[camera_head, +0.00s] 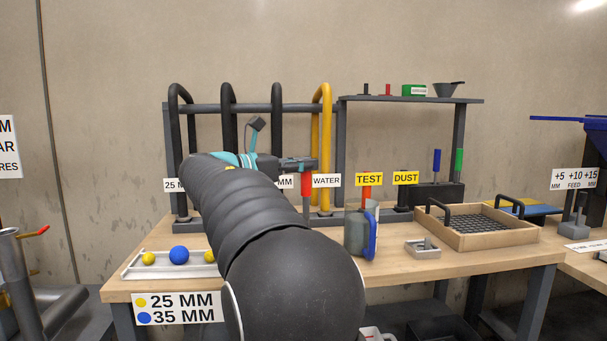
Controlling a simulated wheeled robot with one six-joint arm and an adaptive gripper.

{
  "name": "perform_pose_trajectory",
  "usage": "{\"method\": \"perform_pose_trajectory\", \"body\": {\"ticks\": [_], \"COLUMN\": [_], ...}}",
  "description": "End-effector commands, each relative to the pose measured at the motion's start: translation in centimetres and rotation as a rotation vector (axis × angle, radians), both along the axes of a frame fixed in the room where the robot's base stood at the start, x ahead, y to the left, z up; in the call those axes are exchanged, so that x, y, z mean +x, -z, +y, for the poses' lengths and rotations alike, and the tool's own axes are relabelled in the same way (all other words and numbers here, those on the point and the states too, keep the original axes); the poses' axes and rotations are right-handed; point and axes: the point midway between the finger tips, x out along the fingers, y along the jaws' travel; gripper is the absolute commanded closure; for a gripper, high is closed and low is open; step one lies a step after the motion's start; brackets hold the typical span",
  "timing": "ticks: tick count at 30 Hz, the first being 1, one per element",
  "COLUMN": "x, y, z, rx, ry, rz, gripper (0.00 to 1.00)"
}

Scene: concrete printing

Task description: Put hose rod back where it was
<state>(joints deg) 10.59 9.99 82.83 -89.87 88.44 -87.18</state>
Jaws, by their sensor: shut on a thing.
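My gripper (306,164) is at the end of my arm, in front of the hose rack and pointing right. It is shut on an upright rod with a red upper part (306,186) and a grey lower part, which I take to be the hose rod. The rod hangs just left of the yellow hose (327,120) and the WATER label (326,181). I cannot tell whether its lower end touches anything. My arm hides much of the rack's lower left and part of the labels there.
Several black hoses (277,140) hang on the rack. A white tray (135,267) with yellow and blue balls lies left.

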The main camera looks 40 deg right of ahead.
Motion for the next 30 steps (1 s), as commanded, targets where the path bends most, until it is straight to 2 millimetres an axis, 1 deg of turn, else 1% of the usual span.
{"method": "perform_pose_trajectory", "body": {"ticks": [1, 3, 15, 16, 17, 18, 19, 27, 30], "x": [0.0, 0.0, 0.0, 0.0, 0.0, 0.0, 0.0, 0.0, 0.0], "y": [0.9, 1.5, 2.0, 2.1, 2.0, 2.0, 2.0, 2.0, 1.6], "z": [0.0, 0.0, 0.0, 0.0, 0.0, 0.0, 0.0, 0.0, 0.0], "rx": [0.0, 0.0, 0.0, 0.0, 0.0, 0.0, 0.0, 0.0, 0.0], "ry": [0.0, 0.0, 0.0, 0.0, 0.0, 0.0, 0.0, 0.0, 0.0], "rz": [0.003, 0.001, 0.0, 0.0, 0.0, 0.0, 0.0, 0.0, -0.001], "gripper": [1.0, 1.0, 1.0, 0.76, 0.69, 0.59, 0.54, 0.54, 0.54]}}
